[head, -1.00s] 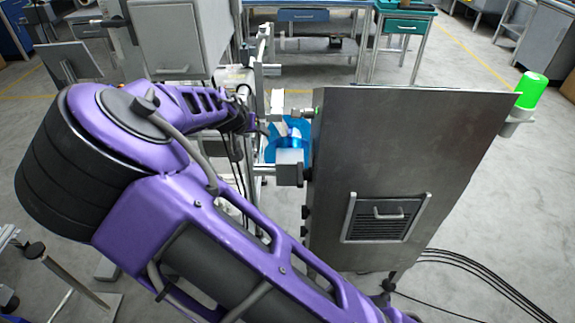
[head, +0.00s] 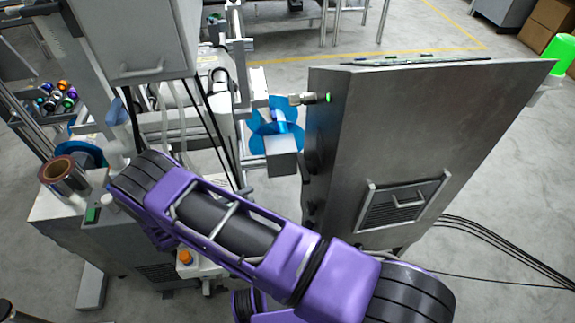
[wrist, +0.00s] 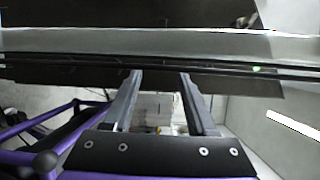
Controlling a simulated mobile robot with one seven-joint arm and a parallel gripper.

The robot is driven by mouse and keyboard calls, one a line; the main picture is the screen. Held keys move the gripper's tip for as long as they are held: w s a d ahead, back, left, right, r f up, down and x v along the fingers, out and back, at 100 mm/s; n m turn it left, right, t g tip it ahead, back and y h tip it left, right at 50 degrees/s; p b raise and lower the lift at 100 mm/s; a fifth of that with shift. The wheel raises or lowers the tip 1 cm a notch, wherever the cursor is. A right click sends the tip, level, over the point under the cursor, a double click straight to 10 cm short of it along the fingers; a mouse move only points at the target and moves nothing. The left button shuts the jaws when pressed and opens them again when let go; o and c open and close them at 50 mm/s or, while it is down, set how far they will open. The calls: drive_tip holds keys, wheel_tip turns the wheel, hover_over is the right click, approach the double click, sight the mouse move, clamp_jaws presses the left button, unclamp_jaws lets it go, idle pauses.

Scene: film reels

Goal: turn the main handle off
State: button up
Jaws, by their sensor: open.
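In the head view, a small silver handle-like part (head: 303,99) sticks out from the left side of the grey cabinet (head: 425,130). A small green light (head: 328,97) glows beside it. I cannot tell for certain that this part is the main handle, or which way it is set. My gripper (wrist: 160,88) shows in the wrist view with its two fingers apart and nothing seen between them. Dark and grey bands cross in front of the fingertips, and a small green light (wrist: 257,69) shows at their right. The head view does not show my gripper.
A box-shaped grey block (head: 282,154) and blue reel (head: 275,118) stand left of the cabinet. A copper-coloured roll (head: 63,175) sits on the machine at left. A grey hanging box (head: 135,40) is at upper left. Cables run over the floor at right.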

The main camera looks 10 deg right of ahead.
sight(300, 170)
drive_tip(key=p+x, duration=0.1)
drive_tip(key=x, duration=1.6)
drive_tip(key=shift+w+r, duration=0.1)
drive_tip(key=shift+w, duration=0.1)
clamp_jaws()
